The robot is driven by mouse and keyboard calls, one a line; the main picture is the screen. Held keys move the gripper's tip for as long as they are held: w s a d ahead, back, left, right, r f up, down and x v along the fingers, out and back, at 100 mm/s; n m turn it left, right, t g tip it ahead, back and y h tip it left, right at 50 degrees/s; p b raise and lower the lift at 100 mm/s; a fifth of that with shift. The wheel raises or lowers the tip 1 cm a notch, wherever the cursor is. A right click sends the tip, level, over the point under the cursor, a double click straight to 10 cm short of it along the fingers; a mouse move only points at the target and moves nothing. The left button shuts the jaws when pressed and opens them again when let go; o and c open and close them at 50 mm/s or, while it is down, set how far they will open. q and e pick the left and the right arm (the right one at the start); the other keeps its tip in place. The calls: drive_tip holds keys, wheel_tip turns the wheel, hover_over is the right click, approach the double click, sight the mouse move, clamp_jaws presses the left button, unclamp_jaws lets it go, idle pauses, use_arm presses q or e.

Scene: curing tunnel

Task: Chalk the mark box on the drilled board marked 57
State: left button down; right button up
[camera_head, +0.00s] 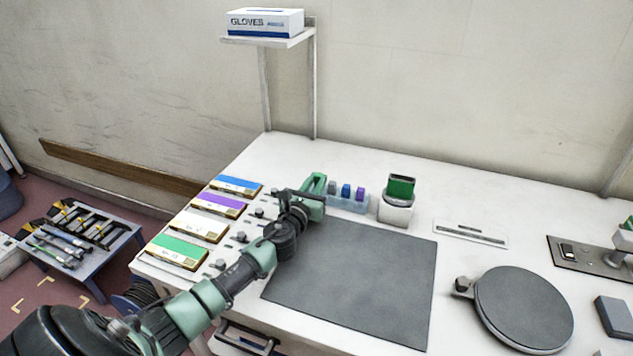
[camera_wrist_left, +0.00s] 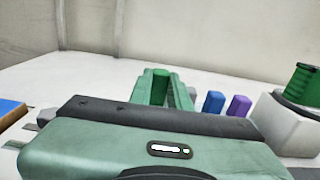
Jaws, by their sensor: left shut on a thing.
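My left gripper (camera_head: 314,186) is at the back left corner of the dark mat. It is shut on a green chalk (camera_wrist_left: 160,86), whose end shows between the fingers in the left wrist view. A clear rack (camera_head: 348,203) just right of the gripper holds a grey, a blue (camera_head: 346,191) and a purple chalk (camera_head: 361,193). Several drilled boards lie in a row at the table's left: blue-topped (camera_head: 236,183), purple-topped (camera_head: 218,203), white-topped (camera_head: 198,224) and green-topped (camera_head: 176,248). Their labels are too small to read. My right gripper is not in view.
A dark mat (camera_head: 355,285) covers the table's middle and is bare. A white holder (camera_head: 395,209) with a green-topped item stands behind it. A round grey plate (camera_head: 523,308) is at right. A glove box (camera_head: 265,22) sits on a raised shelf. A tool table (camera_head: 85,262) stands left.

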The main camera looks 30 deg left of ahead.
use_arm(q)
drive_tip(key=c, duration=1.3)
unclamp_jaws()
drive_tip(key=shift+o, duration=0.2)
drive_tip(key=shift+r, duration=0.15)
wheel_tip(320, 180, up, 7)
drive_tip(key=p, duration=0.7)
